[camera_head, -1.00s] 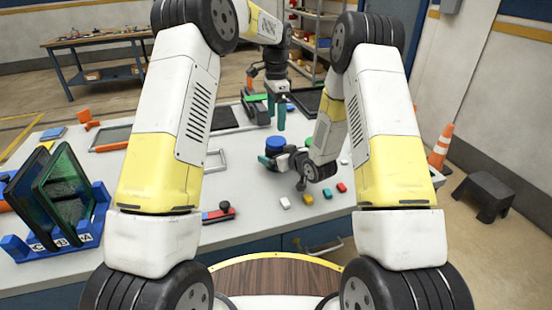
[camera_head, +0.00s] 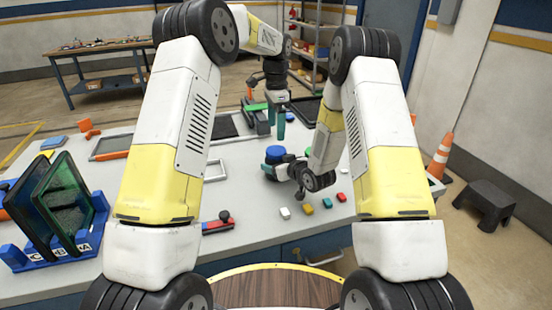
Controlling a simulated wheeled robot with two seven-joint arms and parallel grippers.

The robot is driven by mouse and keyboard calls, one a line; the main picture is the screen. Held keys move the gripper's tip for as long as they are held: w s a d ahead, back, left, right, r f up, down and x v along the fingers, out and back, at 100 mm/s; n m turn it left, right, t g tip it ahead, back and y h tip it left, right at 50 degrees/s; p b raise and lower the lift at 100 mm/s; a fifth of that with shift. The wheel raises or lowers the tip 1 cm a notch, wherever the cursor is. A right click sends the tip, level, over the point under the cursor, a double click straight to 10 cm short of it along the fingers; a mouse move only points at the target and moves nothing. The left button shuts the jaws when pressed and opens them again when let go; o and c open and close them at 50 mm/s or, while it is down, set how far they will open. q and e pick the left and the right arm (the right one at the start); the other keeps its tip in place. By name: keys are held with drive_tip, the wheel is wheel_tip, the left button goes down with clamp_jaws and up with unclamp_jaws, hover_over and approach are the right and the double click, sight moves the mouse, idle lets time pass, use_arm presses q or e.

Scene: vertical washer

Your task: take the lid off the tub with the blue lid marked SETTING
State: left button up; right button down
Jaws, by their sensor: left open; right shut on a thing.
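The tub (camera_head: 272,163) stands at the middle of the light table, with its round blue lid (camera_head: 275,152) on top. The lid's marking is too small to read. My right gripper (camera_head: 279,171) is shut on the tub from its right side, low down, and partly hides it. My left gripper (camera_head: 276,117) is open with its teal fingers pointing down. In the picture it appears just above and behind the lid, apart from it, with nothing between its fingers.
Small white, orange, green and red blocks (camera_head: 325,203) lie in front of my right gripper. A red tool (camera_head: 217,224) and a grey frame (camera_head: 216,170) lie to the left. A blue rack (camera_head: 62,248) with dark panels stands at far left. Dark trays lie behind.

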sight(276, 150)
use_arm(q)
drive_tip(key=m, duration=0.6)
drive_tip(key=shift+f+m, duration=0.15)
drive_tip(key=shift+m, duration=0.15)
drive_tip(key=m, duration=0.4)
drive_tip(key=shift+m, duration=0.3)
drive_tip(key=m, duration=1)
drive_tip(key=shift+m, duration=0.4)
drive_tip(key=shift+f, duration=3.85)
drive_tip(key=shift+c, duration=0.2)
